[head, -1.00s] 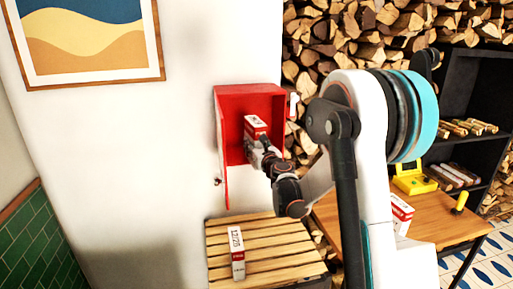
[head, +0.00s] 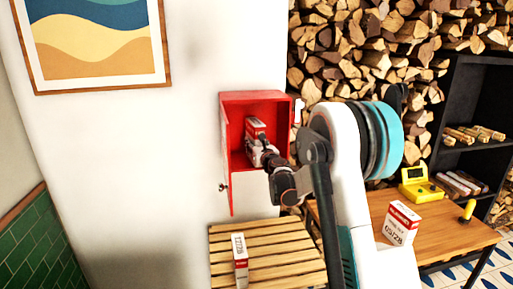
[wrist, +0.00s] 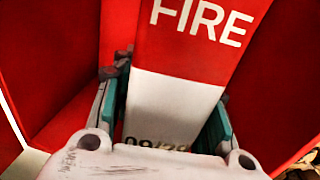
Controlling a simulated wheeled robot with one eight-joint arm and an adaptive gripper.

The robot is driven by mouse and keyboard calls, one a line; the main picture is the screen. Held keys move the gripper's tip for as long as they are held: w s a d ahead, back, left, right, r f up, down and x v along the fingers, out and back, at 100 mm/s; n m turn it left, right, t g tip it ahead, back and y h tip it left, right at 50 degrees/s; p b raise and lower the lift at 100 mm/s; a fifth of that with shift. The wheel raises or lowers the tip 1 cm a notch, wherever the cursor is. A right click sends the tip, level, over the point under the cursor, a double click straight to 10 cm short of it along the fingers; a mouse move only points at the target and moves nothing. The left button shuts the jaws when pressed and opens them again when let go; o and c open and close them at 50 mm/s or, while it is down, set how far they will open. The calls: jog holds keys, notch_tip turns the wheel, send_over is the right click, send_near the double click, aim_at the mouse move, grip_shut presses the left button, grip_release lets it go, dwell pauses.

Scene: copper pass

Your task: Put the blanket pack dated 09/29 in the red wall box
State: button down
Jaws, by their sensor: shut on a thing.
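My gripper (head: 258,148) is shut on a red and white blanket pack (head: 256,127) and holds it upright inside the open red wall box (head: 237,99). In the wrist view the gripper (wrist: 163,100) has a teal-lined finger on each side of the pack (wrist: 180,95). The pack shows "FIRE" and a partly covered date that starts "09/2". Red box walls (wrist: 60,50) surround it on both sides. Whether the pack touches the box floor is hidden. The box's door (head: 226,180) hangs open on the left.
Another pack (head: 240,262) stands on the slatted table (head: 285,262) below the box. A third pack (head: 402,224) stands on the wooden table (head: 445,237), near a yellow device (head: 417,186). Stacked firewood (head: 350,50) and a black shelf (head: 475,95) stand behind.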

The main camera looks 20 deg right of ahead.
jog(key=shift+w+d+f, duration=0.1)
jog(key=shift+w+d, duration=0.15)
jog(key=shift+w, duration=0.85)
jog(key=shift+w+d+f, duration=0.1)
jog(key=shift+w+d, duration=0.1)
jog(key=shift+w, duration=0.9)
jog(key=c, duration=0.8)
grip_release()
jog(key=shift+c, duration=0.2)
